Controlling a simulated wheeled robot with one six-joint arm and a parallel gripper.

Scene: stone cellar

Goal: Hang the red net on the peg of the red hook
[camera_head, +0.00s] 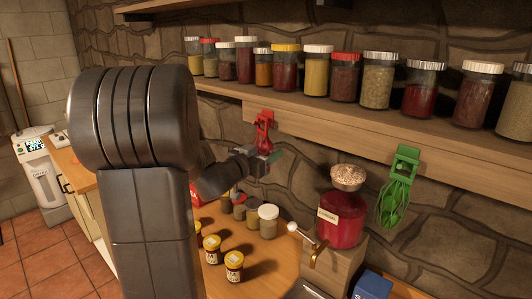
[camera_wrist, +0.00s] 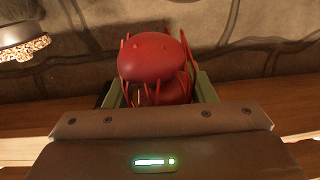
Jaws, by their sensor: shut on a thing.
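The red hook (camera_head: 266,117) is fixed to the front edge of the wooden shelf in the head view. The red net (camera_head: 263,143), a small bunched bundle, is right below it, at my gripper (camera_head: 266,157). In the wrist view the red net (camera_wrist: 152,60) shows as a rounded red bundle with thin strands, between the greenish fingers of my gripper (camera_wrist: 160,92). My gripper is shut on it. The peg is hidden, and I cannot tell whether the net's loop is around it or only close to it.
A green net (camera_head: 393,203) hangs from a green hook (camera_head: 405,158) farther right. Several jars (camera_head: 318,72) line the shelf above. The wall is stone.

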